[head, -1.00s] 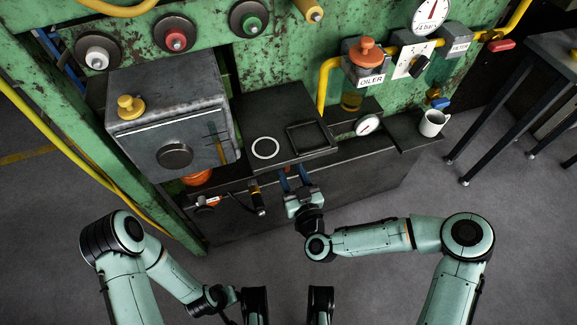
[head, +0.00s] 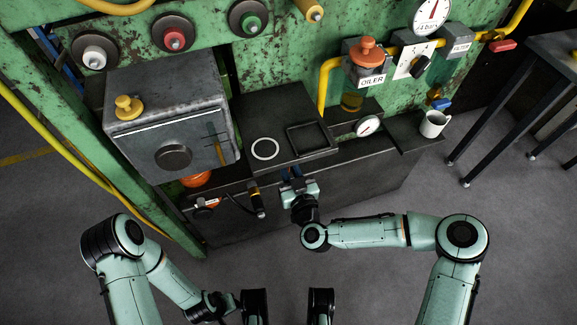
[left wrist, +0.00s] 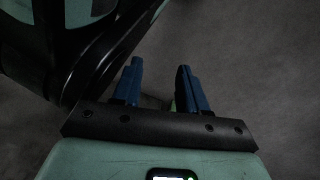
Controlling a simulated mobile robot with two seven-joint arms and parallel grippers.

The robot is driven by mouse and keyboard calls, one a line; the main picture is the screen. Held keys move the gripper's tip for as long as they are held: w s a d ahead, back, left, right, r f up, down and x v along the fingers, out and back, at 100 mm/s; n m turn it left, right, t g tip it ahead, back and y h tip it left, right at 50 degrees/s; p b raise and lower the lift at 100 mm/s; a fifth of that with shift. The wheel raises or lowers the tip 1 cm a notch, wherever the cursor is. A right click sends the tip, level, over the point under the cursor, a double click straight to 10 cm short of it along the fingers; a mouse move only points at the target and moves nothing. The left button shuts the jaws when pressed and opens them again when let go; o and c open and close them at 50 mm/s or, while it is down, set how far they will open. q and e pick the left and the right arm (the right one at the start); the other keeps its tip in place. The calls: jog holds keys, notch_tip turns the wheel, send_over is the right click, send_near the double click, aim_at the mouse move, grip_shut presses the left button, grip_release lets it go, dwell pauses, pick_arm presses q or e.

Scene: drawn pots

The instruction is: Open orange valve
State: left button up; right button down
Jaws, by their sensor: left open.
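An orange knob-like cap (head: 367,52) tops the oiler on the green panel. Another orange round part (head: 197,179) shows partly from under the grey box. I cannot tell which one is the orange valve. My left gripper (left wrist: 157,72) is open and empty over the grey floor in the left wrist view. In the head view its fingers are not clear.
The grey box (head: 172,120) with a yellow knob stands left on the bench. A dark table (head: 548,60) is at the far right.

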pick_arm(q)
jog(key=w+r+t+p, duration=0.2)
jog(key=w+r+p, duration=0.1)
jog(key=w+r, duration=0.2)
jog(key=shift+w+d+r, duration=0.15)
jog(key=shift+w+d, duration=0.3)
jog(key=shift+w, duration=0.1)
pick_arm(e)
jog(key=m, duration=1.1)
jog(key=f+m, duration=0.1)
jog(key=m, duration=0.5)
jog(key=shift+d+m, duration=0.3)
jog(key=shift+d, duration=0.05)
jog(key=c, duration=1)
grip_release()
jog(key=shift+w, duration=0.1)
